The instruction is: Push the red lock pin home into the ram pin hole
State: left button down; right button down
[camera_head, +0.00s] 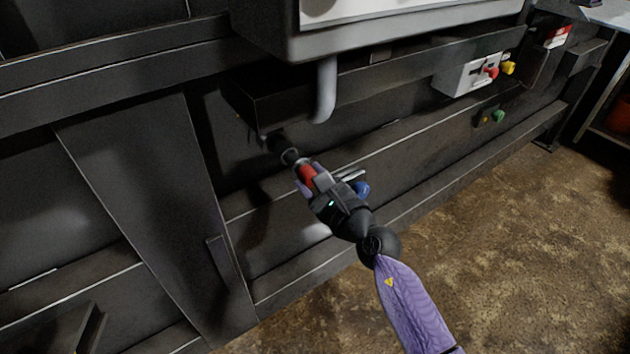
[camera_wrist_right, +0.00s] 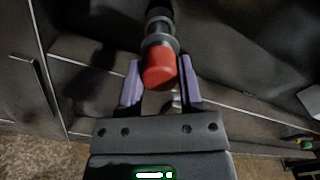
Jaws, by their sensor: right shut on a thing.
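The red lock pin (camera_head: 307,174) shows between the fingers of my right gripper (camera_head: 306,177) in the head view. In the right wrist view, its rounded red end (camera_wrist_right: 160,68) sits between the two purple fingers of the right gripper (camera_wrist_right: 160,80), which is shut on it. A grey collar (camera_wrist_right: 159,41) and a dark round shaft or socket (camera_wrist_right: 159,14) lie in line beyond the red end. The collar also shows in the head view (camera_head: 289,157), by the dark machine side. The pin hole itself is hidden, so I cannot tell how deep the pin sits. My left gripper is not in view.
A bent grey pipe (camera_head: 325,92) hangs just above the gripper, under a grey box (camera_head: 390,35). A blue knob-like part (camera_head: 361,188) is close beside the gripper. A white panel (camera_head: 467,75) with red and yellow knobs is at right. Brown floor (camera_head: 500,220) is open at right.

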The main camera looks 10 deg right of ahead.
aim_at(302, 169)
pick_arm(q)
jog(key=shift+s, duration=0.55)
pick_arm(e)
jog(key=shift+w+a, duration=0.2)
jog(key=shift+w, duration=0.45)
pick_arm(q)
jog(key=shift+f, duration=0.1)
pick_arm(e)
jog(key=shift+w+a, duration=0.1)
jog(key=shift+w, duration=0.1)
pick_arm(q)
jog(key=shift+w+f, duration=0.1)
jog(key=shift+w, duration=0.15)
pick_arm(e)
jog(key=shift+w, duration=0.2)
jog(key=shift+w+a+b, duration=0.1)
jog(key=shift+w+b, duration=0.05)
jog(key=shift+b, duration=0.15)
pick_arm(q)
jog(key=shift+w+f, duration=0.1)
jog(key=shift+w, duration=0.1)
pick_arm(e)
jog(key=shift+w, duration=0.15)
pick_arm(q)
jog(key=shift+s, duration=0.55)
pick_arm(e)
jog(key=shift+w+a+r, duration=0.1)
jog(key=shift+w+a, duration=0.1)
jog(key=shift+w, duration=0.15)
